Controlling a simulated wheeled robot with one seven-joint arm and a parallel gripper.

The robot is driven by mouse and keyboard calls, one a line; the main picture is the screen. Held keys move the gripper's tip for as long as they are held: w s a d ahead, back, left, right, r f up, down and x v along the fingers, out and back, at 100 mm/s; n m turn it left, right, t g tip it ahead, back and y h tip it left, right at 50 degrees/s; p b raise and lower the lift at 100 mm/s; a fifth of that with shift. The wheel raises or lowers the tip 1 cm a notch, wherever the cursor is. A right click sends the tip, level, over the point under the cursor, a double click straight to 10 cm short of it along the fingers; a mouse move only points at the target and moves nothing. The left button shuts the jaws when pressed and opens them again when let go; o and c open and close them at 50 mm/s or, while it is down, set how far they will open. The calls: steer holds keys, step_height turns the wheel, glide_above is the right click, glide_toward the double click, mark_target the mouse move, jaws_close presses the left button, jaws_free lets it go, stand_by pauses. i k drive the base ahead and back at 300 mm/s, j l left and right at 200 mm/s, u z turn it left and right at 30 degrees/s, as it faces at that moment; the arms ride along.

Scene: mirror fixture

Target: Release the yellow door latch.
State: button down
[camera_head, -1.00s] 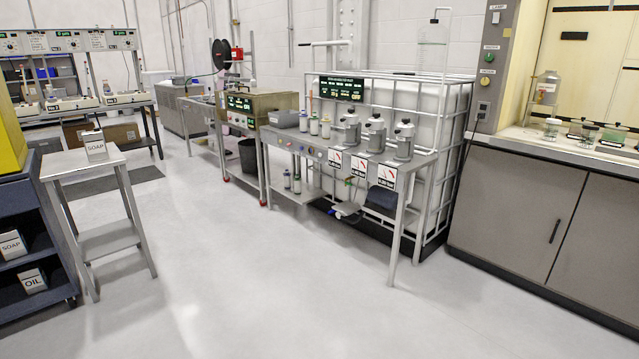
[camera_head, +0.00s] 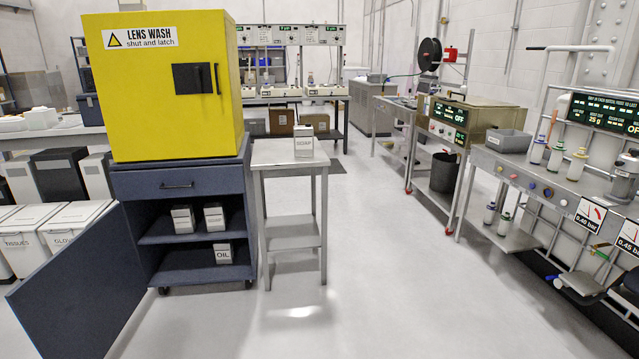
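A yellow lens wash cabinet (camera_head: 165,110) stands on a dark blue wheeled cabinet (camera_head: 190,185) at the left. Its label reads "LENS WASH, shut and latch". The yellow door looks closed; whether the latch is engaged I cannot tell. My gripper is not in the picture.
The blue cabinet's lower door (camera_head: 85,285) hangs open toward the left front. A small metal table (camera_head: 290,156) with a SOAP box (camera_head: 304,142) stands to its right. Labelled bins (camera_head: 45,240) stand at left, benches at right. The floor (camera_head: 330,270) in the middle is clear.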

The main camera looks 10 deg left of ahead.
mark_target(197, 70)
steer(key=i+j+u, duration=0.15)
steer(key=i+u, duration=0.2)
steer(key=i, duration=0.45)
steer(key=i+u, duration=0.35)
steer(key=i, duration=0.4)
steer(key=i+j, duration=0.15)
steer(key=i, duration=0.85)
steer(key=i+j, duration=0.15)
steer(key=i, duration=0.8)
steer(key=j+u, duration=0.05)
